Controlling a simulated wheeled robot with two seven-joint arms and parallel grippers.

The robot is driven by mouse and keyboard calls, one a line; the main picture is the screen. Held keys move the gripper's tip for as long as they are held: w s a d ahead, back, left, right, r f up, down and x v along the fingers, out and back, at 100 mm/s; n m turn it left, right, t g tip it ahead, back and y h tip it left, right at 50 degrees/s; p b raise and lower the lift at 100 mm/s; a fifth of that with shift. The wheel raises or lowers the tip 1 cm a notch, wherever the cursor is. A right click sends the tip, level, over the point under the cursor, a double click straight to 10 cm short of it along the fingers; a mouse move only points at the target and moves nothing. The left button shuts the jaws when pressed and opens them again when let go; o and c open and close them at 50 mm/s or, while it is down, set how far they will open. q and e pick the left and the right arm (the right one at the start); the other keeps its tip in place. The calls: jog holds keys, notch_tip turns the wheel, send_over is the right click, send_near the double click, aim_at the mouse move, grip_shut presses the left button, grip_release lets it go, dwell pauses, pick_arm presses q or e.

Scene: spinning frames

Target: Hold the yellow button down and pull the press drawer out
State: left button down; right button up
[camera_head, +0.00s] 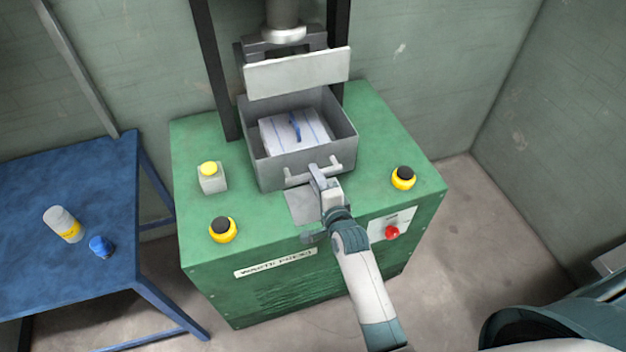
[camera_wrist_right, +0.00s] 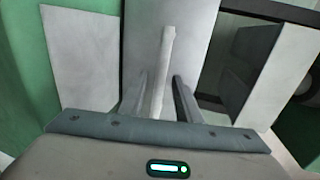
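The press drawer (camera_head: 262,168) is a grey open-topped box on the green press, with a white, blue-striped bundle (camera_head: 297,130) inside. Its light bar handle (camera_head: 296,178) is on the front wall. My right gripper (camera_head: 318,174) is at the handle. In the right wrist view, the handle bar (camera_wrist_right: 161,72) stands between the two fingers, which are apart; I cannot tell whether they touch it. The yellow button (camera_head: 208,168) tops a small grey box at the left of the press, with nothing on it. My left gripper is not in view.
Black-topped yellow knobs stand at the front left (camera_head: 222,230) and right (camera_head: 403,178) of the press. A red button (camera_head: 392,232) is on its front. A grey plate (camera_head: 298,72) hangs above the drawer. A blue table (camera_head: 62,190) with a bottle (camera_head: 63,224) is at left.

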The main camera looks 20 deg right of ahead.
jog(key=shift+b+x, duration=0.45)
jog(key=shift+x, duration=0.7)
grip_shut()
